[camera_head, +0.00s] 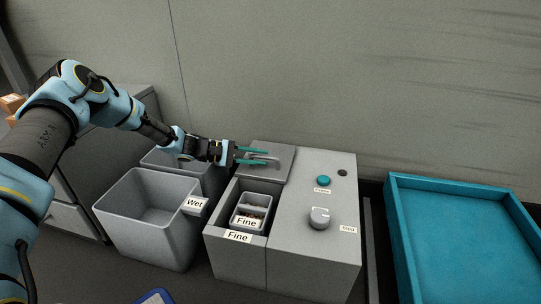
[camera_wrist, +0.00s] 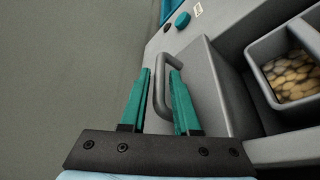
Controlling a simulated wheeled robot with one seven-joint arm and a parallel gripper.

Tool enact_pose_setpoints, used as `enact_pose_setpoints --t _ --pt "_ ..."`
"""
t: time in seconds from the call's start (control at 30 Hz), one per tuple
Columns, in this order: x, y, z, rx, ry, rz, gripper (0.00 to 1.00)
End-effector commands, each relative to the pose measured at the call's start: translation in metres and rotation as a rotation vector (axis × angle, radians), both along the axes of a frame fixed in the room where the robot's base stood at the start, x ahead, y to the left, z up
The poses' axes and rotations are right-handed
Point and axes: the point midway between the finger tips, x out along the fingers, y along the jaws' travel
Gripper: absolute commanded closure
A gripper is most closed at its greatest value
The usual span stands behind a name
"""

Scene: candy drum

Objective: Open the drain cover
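The drain cover (camera_head: 277,170) is a flat grey lid at the back left of the grey machine (camera_head: 330,247), and it lies closed. A grey bar handle (camera_head: 265,162) stands on it. My gripper (camera_head: 253,156) reaches in from the left over the cover. Its two green fingers are apart. In the wrist view the handle (camera_wrist: 159,88) lies between the fingers of my gripper (camera_wrist: 160,75), with a visible gap on at least one side. I cannot tell whether a finger touches it.
A small tray labelled Fine (camera_head: 238,222) with pale pieces sits in the machine's front left opening. A grey bin labelled Wet (camera_head: 125,213) stands to the left. A teal button (camera_head: 323,180) and a knob (camera_head: 319,217) are on top. A blue tray (camera_head: 412,262) is at right.

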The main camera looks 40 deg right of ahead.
Motion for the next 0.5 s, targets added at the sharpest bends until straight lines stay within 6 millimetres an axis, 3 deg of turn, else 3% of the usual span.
enact_pose_setpoints --t 0.23,0.5 --pt "0.027 0.034 0.012 0.000 0.000 0.002 0.70" --pt "0.036 0.045 0.013 0.000 0.000 0.000 0.70"
